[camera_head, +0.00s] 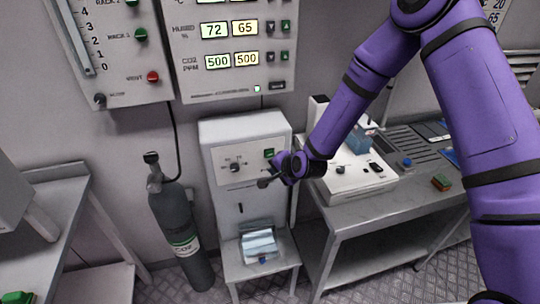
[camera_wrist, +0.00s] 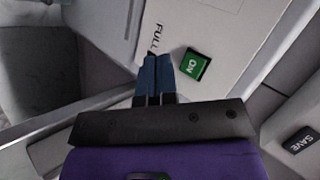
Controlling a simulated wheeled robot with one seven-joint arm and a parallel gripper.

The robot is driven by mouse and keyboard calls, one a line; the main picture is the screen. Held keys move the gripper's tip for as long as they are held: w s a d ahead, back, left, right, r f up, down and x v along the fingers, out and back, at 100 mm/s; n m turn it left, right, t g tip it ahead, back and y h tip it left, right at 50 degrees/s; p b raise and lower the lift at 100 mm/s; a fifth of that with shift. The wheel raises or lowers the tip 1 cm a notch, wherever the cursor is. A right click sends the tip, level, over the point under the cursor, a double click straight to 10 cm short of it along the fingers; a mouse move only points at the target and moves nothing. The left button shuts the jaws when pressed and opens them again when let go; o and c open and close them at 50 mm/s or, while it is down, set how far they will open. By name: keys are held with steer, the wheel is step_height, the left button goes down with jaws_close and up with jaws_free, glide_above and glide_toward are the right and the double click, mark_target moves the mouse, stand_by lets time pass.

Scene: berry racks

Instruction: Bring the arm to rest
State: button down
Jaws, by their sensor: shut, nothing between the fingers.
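My purple arm (camera_head: 345,110) reaches from the upper right down to the left in the head view. My gripper (camera_head: 264,182) is at its end, in front of the upper part of a white machine (camera_head: 222,131) with a knob and a green button (camera_head: 268,153). In the wrist view my gripper (camera_wrist: 154,62) has its two blue fingers together and empty. The fingertips are beside the lettering "FULL" and left of the green "ON" button (camera_wrist: 194,66). I cannot tell whether they touch the panel.
A CO2 cylinder (camera_head: 175,225) stands left of the machine. A bench (camera_head: 355,215) with a white device (camera_head: 345,185) is on the right, and another bench (camera_head: 60,195) on the left. Control panels (camera_head: 228,88) hang above. Patterned floor (camera_head: 215,290) shows between the benches.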

steer(key=shift+s+d, duration=0.2)
steer(key=shift+s, duration=0.45)
steer(key=s+d+r+n+h, duration=0.25)
steer(key=d+r, duration=0.55)
steer(key=r, duration=0.5)
steer(key=s+d+r+n+h, duration=0.2)
steer(key=s+d+r+n, duration=0.15)
steer(key=d+r, duration=0.8)
steer(key=s+d+r, duration=0.3)
steer(key=s+r, duration=0.2)
steer(key=s, duration=0.3)
steer(key=s+d+r+n+g+h, duration=0.1)
steer(key=s+d+r, duration=0.2)
steer(key=s, duration=0.6)
steer(key=s+d+r+g, duration=0.1)
steer(key=s+d+r, duration=0.2)
steer(key=s+r, duration=0.4)
steer(key=shift+s+d+n+h, duration=0.2)
steer(key=shift+s+n+h, duration=0.2)
steer(key=shift+s, duration=0.7)
